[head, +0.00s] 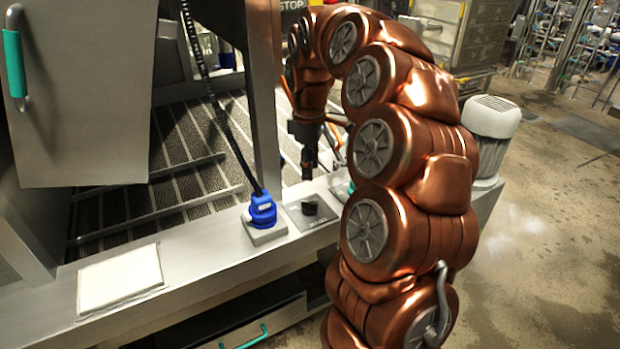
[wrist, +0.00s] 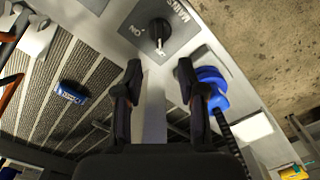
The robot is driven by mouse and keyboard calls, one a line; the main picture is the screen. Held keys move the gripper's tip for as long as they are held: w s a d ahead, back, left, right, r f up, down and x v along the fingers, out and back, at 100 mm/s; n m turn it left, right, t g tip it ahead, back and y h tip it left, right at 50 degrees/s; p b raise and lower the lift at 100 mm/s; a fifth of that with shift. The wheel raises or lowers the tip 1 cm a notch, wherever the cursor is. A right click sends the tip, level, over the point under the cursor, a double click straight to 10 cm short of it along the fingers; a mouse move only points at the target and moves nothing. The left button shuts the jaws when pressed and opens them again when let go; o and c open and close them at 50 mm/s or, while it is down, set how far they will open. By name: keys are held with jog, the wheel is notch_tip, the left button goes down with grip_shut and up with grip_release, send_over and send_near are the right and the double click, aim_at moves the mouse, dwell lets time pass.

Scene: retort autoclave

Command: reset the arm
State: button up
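My gripper (head: 308,170) hangs fingers-down from the copper arm, just above the ledge and the switch plate. In the wrist view my gripper (wrist: 160,72) has its two black fingers apart with nothing between them. The black mains knob (wrist: 159,30) lies beyond the fingertips, apart from them, on a grey plate marked MAINS. A white pointer line on the knob faces the lower label in the picture. The knob also shows in the head view (head: 309,208), below the fingers. My arm hides part of the ledge to the right.
A blue plug (head: 262,209) with a black cable stands on the ledge left of the knob. A white pad (head: 120,277) lies farther left. A steel post (head: 263,100) rises close left of my gripper. A blue-labelled item (wrist: 72,93) lies on the slatted surface.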

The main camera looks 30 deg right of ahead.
jog(key=shift+r, duration=0.65)
